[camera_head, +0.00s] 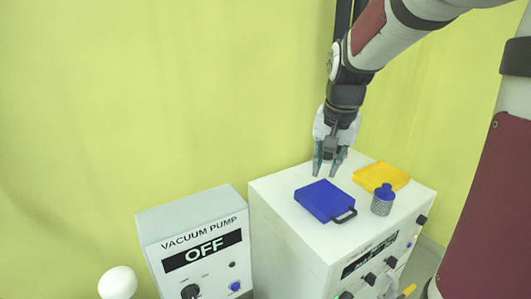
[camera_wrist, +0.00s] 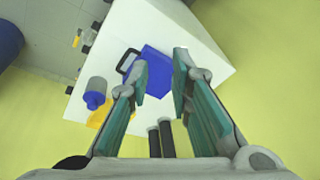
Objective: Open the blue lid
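The blue lid (camera_head: 322,200) lies flat and closed on top of a white box-shaped device (camera_head: 277,204). Its dark handle (camera_head: 345,215) is at the front edge, facing the control panel. In the wrist view the lid (camera_wrist: 155,66) shows ahead of the fingers, partly covered by the left one, with the handle (camera_wrist: 127,60) at its upper left. My gripper (camera_head: 327,172) points down above the back part of the device, behind the lid. My gripper (camera_wrist: 161,85) is open, with nothing between its fingers.
A yellow lid (camera_head: 381,176) lies right of the blue one. A small grey container with a blue cap (camera_head: 383,199) stands between them near the front. A vacuum pump reading OFF (camera_head: 197,242) stands to the left. Knobs line the device's front.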

